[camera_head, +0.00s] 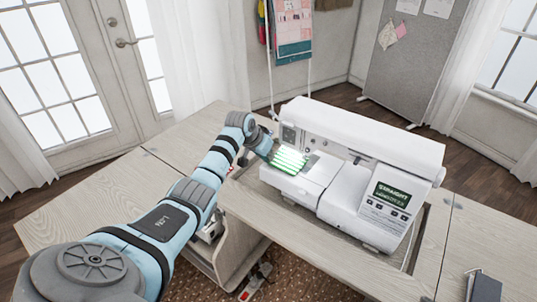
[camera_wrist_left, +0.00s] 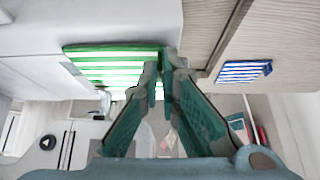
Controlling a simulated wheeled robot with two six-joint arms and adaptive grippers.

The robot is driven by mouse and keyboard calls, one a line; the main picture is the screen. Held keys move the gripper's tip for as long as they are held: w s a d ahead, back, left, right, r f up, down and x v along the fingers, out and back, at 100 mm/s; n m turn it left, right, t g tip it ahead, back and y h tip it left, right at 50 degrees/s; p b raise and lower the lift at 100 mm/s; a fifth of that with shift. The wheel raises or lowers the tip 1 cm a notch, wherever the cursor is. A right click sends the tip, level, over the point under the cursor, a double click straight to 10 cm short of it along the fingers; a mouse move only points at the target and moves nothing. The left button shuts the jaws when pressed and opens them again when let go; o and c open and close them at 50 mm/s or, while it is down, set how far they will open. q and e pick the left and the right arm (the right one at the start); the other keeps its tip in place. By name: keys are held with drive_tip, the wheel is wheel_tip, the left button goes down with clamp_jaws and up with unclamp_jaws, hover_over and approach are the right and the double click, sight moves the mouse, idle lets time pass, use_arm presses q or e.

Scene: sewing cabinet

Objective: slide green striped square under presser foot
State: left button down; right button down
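The green striped square (camera_head: 289,160) lies at the left end of the white sewing machine (camera_head: 365,145), on its bed. It also shows in the left wrist view (camera_wrist_left: 100,68), with its right edge at my fingers. My left gripper (camera_wrist_left: 162,66) has its fingertips close together and appears shut on that edge; the arm reaches in from the left in the head view (camera_head: 266,147). The presser foot cannot be made out clearly; a small grey part (camera_wrist_left: 104,101) shows just past the square in the wrist view. My right gripper is not in view.
A blue striped square (camera_wrist_left: 244,71) lies on the wooden surface beside the machine in the wrist view. The cabinet top (camera_head: 130,190) is clear at the left. A dark flat object (camera_head: 484,287) lies at the front right. The machine's screen panel (camera_head: 393,196) faces me.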

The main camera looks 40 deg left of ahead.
use_arm(q)
drive_tip(key=c, duration=1.7)
unclamp_jaws()
drive_tip(key=shift+r, duration=0.1)
drive_tip(key=v, duration=1.1)
drive_tip(key=shift+s+r, duration=0.25)
drive_tip(key=shift+r, duration=0.1)
